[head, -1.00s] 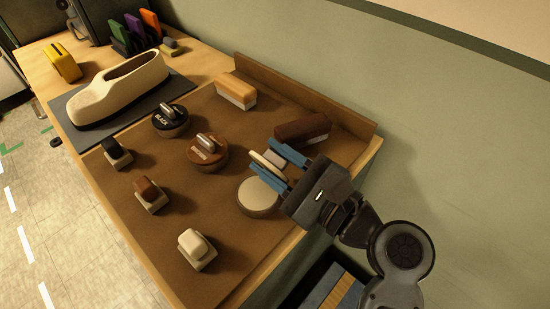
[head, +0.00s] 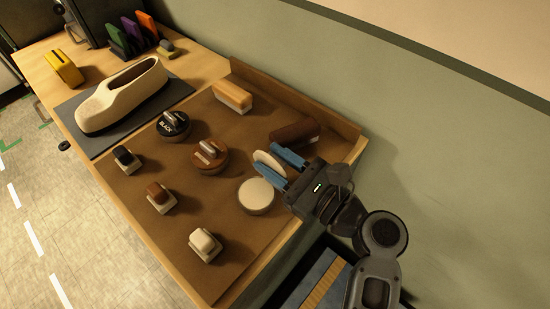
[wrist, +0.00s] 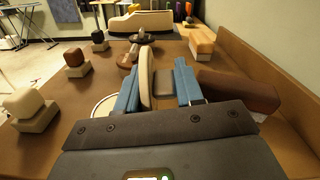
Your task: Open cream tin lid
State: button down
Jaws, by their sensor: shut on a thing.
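The cream tin (head: 256,198) stands uncovered on the brown mat, its pale round top in full view. My gripper (head: 268,158) has its blue fingers shut on the cream lid (head: 265,168). The lid is off the tin, tipped on edge, and held beyond the tin towards the back ledge. In the wrist view the lid (wrist: 146,78) stands upright between the fingers. Part of the tin (wrist: 103,106) shows at lower left there, mostly hidden by my gripper.
Black (head: 173,126) and brown (head: 208,157) lidded tins stand further left. Three small block-topped pieces, including a white one (head: 205,245), line the front edge. A dark-brown brush (head: 294,134) lies close behind my gripper, near the raised ledge (head: 300,107).

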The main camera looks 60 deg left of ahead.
jog(key=c, duration=0.9)
grip_release()
jog(key=shift+w, duration=0.1)
jog(key=b+v, duration=0.1)
jog(key=v, duration=0.7)
